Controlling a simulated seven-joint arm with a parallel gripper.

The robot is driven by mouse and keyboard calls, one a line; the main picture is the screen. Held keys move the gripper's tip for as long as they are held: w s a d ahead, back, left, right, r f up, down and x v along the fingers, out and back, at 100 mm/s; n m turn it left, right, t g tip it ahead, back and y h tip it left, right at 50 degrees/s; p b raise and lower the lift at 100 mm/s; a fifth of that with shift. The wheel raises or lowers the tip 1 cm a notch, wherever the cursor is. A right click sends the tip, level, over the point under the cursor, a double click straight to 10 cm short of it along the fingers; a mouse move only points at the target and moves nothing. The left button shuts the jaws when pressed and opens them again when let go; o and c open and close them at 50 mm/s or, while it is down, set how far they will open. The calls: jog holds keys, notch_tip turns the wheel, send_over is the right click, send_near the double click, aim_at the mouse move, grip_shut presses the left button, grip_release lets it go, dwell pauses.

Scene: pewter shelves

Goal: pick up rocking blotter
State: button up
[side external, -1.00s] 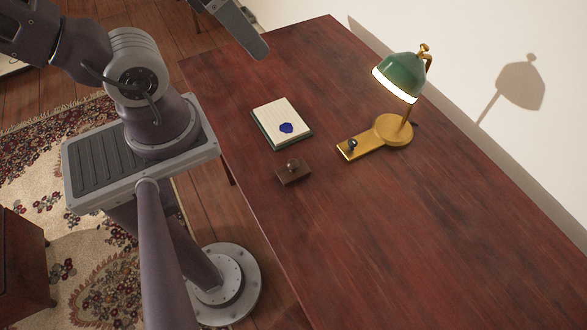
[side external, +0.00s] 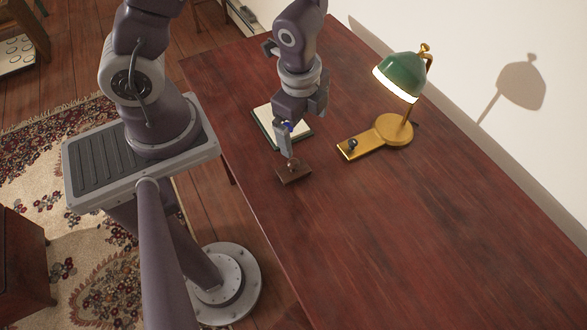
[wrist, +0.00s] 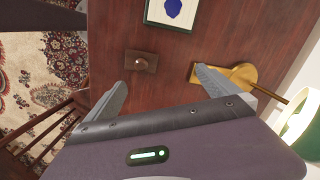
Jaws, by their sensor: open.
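The rocking blotter (side external: 294,175) is a small dark brown wooden block with a round knob on top, lying on the reddish-brown desk. My gripper (side external: 289,153) is open and empty, pointing down close to the blotter in the side view. In the wrist view the blotter (wrist: 131,66) lies beyond the tips of my open gripper (wrist: 162,77), nearer the left finger.
A writing pad (side external: 262,117) with a blue blot lies behind my gripper, partly hidden by it. A brass lamp (side external: 393,131) with a green shade stands to the right. The desk (side external: 420,240) is clear at the front and right.

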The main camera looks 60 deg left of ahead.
aim_at(295, 163)
jog(key=shift+m+g+h, duration=0.3)
jog(key=shift+m+g, duration=0.3)
jog(key=shift+m, duration=0.3)
jog(key=s+f, duration=0.1)
jog(key=f, duration=0.1)
jog(key=s+d+f, duration=0.1)
jog(key=s+f, duration=0.1)
jog(key=f, duration=0.1)
jog(key=shift+d+f, duration=0.2)
jog(key=shift+f, duration=0.1)
jog(key=f, duration=0.6)
jog(key=shift+w+a, duration=0.15)
jog(key=shift+a, duration=0.15)
jog(key=shift+r, duration=0.1)
jog(key=c, duration=1.5)
